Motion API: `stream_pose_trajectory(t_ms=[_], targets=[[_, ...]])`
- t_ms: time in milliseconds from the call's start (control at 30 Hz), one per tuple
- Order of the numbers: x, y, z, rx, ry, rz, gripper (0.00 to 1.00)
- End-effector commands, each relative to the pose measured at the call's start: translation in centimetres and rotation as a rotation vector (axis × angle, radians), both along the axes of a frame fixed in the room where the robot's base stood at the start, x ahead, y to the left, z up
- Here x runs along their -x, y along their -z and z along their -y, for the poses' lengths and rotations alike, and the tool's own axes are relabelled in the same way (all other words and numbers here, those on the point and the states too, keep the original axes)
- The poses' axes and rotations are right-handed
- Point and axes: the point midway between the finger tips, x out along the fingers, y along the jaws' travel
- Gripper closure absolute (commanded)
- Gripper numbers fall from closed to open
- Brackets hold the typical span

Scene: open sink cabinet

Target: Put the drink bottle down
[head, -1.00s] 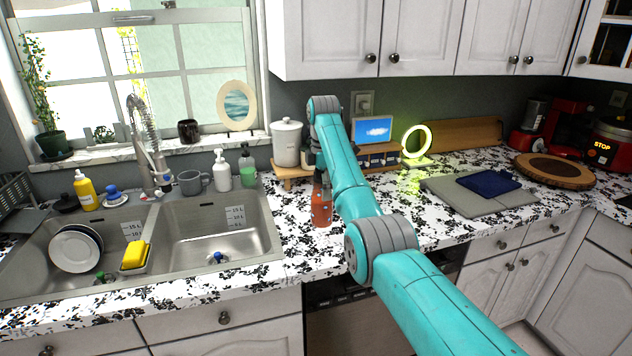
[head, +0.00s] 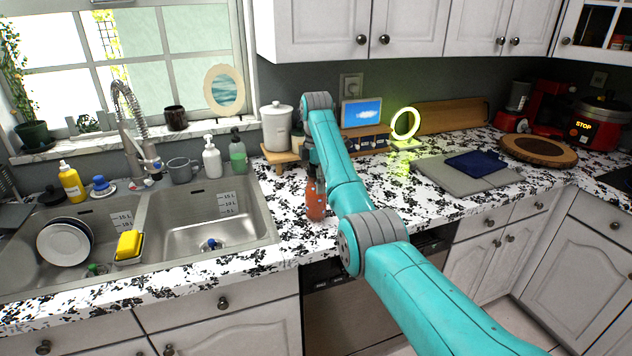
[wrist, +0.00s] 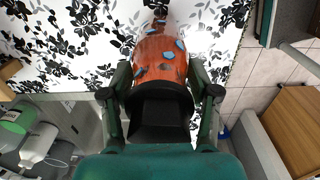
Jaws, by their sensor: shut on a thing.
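The drink bottle (head: 315,204) is orange-red and stands upright at the counter, right of the sink, in the head view. Its base looks at or very near the counter top; I cannot tell whether it touches. In the wrist view the bottle (wrist: 160,58) shows blue and dark patches. My gripper (wrist: 160,92) is shut on it, with one finger on each side. In the head view my gripper (head: 313,182) is at the bottle's upper part, partly hidden by my arm. The patterned black-and-white counter (head: 288,250) lies around the bottle.
The double sink (head: 262,215) is left of the bottle. Behind it a small wooden stand (head: 279,158) carries a white canister (head: 277,128). A grey board with a blue cloth (head: 478,163) lies to the right. Counter around the bottle's front is clear.

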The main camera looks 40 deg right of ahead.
Motion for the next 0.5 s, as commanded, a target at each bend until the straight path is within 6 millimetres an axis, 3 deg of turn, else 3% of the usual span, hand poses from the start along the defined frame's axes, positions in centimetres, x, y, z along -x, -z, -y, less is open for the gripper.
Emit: stream_pose_trajectory(t_ms=[500], targets=[[-0.01, 0.62, -0.01, 0.0, 0.0, 0.0, 0.87]])
